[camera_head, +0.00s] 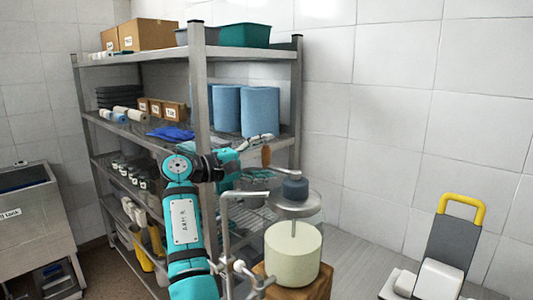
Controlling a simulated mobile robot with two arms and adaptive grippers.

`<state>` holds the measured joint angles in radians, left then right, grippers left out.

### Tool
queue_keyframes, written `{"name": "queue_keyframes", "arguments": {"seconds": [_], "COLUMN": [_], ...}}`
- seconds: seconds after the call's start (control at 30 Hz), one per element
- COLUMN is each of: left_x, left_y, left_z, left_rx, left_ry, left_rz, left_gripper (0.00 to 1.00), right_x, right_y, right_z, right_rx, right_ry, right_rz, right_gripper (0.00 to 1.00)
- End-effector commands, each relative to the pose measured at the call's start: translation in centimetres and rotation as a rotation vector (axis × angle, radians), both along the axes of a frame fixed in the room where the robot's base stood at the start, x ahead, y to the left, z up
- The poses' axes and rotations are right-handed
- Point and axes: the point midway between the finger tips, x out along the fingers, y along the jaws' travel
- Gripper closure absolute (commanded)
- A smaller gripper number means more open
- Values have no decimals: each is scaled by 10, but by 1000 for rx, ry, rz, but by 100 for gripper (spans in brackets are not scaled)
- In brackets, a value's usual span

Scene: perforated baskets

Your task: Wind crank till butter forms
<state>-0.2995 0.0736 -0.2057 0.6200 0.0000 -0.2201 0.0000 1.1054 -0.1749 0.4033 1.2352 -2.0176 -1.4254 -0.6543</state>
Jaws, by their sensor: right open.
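The churn's pale cream-coloured jar (292,262) stands on a wooden block. Above it are a metal disc (296,202) and a dark blue-grey hub (295,188), with a thin shaft running down to the jar. A crank arm (283,171) reaches from the hub to an upright brown wooden handle (266,156). My right gripper (268,139) is open at the top of this handle; whether it touches the handle cannot be told. I see no butter; the jar's inside is hidden. My left gripper is not in view.
A metal clamp frame (226,225) stands left of the churn, close to my right arm. A shelf rack (198,100) with blue rolls (260,112) and boxes is behind. A dark board with a yellow handle (462,208) stands at right. Grey surface (362,268) lies clear between.

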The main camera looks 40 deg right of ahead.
Motion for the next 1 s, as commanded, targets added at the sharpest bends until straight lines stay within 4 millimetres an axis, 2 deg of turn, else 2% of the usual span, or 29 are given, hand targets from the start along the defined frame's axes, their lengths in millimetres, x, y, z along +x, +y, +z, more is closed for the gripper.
{"name": "queue_keyframes", "arguments": {"seconds": [0.33,0.37,0.9,0.93,1.0], "left_x": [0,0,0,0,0], "left_y": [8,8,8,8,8], "left_z": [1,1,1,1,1], "left_rx": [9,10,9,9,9], "left_ry": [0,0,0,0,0], "left_rz": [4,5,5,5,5], "left_gripper": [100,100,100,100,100], "right_x": [-1,-1,-1,-1,-1], "right_y": [-5,-5,-4,-4,-4], "right_z": [0,0,0,0,0], "right_rx": [0,0,0,0,0], "right_ry": [0,0,0,0,0], "right_rz": [0,0,0,0,0], "right_gripper": [21,24,94,98,100]}}
